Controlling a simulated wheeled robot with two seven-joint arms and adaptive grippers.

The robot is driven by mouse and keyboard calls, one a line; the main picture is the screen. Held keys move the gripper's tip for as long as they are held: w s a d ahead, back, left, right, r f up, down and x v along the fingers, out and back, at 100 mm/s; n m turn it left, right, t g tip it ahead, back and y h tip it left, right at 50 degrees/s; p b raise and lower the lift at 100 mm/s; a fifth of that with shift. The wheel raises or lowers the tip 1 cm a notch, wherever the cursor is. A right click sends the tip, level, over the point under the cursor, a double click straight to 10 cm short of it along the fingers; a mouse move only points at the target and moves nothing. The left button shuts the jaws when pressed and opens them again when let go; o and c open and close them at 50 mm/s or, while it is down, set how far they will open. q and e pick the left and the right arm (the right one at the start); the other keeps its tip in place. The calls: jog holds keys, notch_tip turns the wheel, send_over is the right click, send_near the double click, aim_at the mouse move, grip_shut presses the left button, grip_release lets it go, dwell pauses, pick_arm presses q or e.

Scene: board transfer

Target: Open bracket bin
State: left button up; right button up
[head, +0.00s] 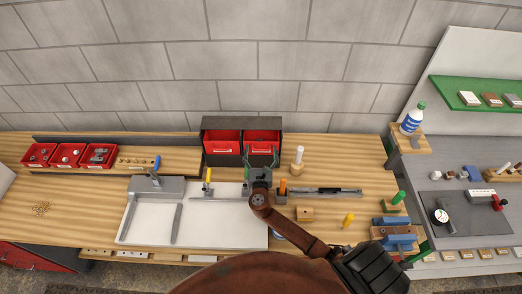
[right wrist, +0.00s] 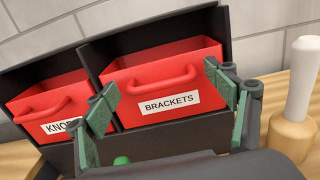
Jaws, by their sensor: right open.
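The bracket bin is a red drawer (head: 263,136) on the right side of a dark cabinet (head: 241,123). In the right wrist view the bin (right wrist: 205,66) carries a white BRACKETS label and a red bar handle (right wrist: 150,80). My right gripper (head: 262,158) is in front of this bin. In the right wrist view its green fingers (right wrist: 168,108) are spread, with the label and handle showing between them. The handle is not gripped. My left gripper is out of view.
A second red bin (head: 221,141), labelled as knobs, is beside it on the left. A white-topped peg with a wooden base (head: 298,160) stands close on the right. A white tray (head: 210,232) lies in front. Small red bins (head: 97,156) stand at left.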

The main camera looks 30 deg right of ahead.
jog(key=shift+s+r, duration=0.1)
jog(key=shift+c, duration=0.6)
jog(key=c, duration=1.6)
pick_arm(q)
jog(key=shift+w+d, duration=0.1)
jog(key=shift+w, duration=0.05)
